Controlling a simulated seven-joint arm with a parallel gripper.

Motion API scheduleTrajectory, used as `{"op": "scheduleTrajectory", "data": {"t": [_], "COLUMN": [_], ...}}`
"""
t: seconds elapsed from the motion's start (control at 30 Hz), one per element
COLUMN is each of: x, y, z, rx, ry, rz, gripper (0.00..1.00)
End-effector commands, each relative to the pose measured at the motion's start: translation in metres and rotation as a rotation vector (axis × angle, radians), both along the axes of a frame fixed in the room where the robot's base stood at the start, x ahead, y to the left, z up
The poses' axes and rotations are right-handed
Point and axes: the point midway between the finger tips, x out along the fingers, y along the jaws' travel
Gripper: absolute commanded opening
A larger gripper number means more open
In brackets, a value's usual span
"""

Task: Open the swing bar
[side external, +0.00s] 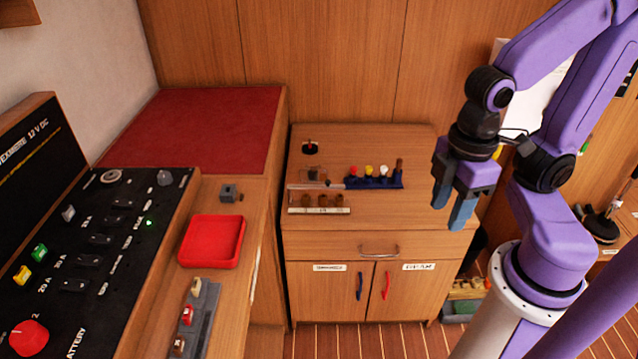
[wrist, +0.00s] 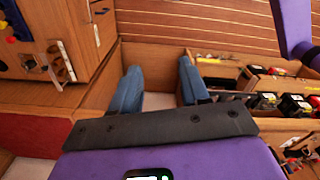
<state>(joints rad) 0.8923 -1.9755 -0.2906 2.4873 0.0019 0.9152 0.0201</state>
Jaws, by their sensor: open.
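What appears to be the swing bar (side external: 316,186) is a thin pale bar lying across the cabinet top, just behind a row of dark pegs or holes with a white label strip (side external: 319,210). Its right end reaches toward the blue rack with coloured plugs (side external: 374,182). The label strip also shows at the far left of the wrist view (wrist: 61,62). My gripper (side external: 452,207) is open and empty, with blue fingers pointing down near the cabinet top's right edge, well right of the bar. The fingers also show in the wrist view (wrist: 158,78), with nothing between them.
A black-and-red knob (side external: 310,148) stands behind the bar. The cabinet has a drawer handle (side external: 379,251) and two doors below. Left are a red tray (side external: 212,241) and a black switch panel (side external: 95,240). The cabinet top's right part is clear.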

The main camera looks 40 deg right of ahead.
Motion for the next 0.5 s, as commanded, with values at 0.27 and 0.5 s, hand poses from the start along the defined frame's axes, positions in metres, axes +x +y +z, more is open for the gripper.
{"op": "scheduleTrajectory", "data": {"t": [0.27, 0.5], "x": [0.078, 0.175], "y": [0.029, 0.033], "z": [0.008, 0.004], "rx": [-0.003, -0.004], "ry": [0.01, 0.02], "rz": [-0.484, -1.031], "gripper": [0.45, 0.45]}}
